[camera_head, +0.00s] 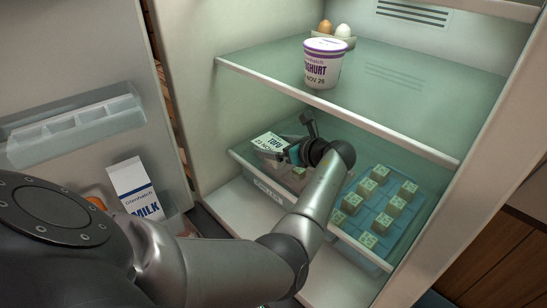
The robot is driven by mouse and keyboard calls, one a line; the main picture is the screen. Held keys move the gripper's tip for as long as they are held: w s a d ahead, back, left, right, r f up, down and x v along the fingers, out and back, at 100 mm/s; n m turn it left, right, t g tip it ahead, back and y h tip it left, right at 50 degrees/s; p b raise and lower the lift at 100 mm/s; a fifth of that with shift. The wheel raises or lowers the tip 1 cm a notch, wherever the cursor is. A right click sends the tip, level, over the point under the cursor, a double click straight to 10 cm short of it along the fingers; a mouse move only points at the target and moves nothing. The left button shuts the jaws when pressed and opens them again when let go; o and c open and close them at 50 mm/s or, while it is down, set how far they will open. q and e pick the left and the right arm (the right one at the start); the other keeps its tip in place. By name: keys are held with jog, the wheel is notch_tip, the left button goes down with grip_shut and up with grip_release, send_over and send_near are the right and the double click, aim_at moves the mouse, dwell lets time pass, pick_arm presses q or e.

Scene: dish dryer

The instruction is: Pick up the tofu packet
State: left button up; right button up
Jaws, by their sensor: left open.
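The tofu packet (268,141) is a small box with a white, printed top. It sits towards the left of the lower fridge level, in or over a clear bin (262,183). My left gripper (297,139) is open, just to the right of the packet, with its fingers pointing towards it. The gripper and wrist hide part of the packet's right side. I cannot tell whether a finger touches it. My right gripper is not in view.
A glass shelf (400,90) above holds a yoghurt tub (323,62) and eggs (342,31). A blue tray (385,222) with several pale green cubes lies right of my wrist. A milk carton (135,187) stands by the open door at left.

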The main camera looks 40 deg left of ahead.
pick_arm(q)
jog(key=shift+a+f, duration=0.15)
jog(key=shift+a, duration=0.25)
jog(key=c, duration=1.4)
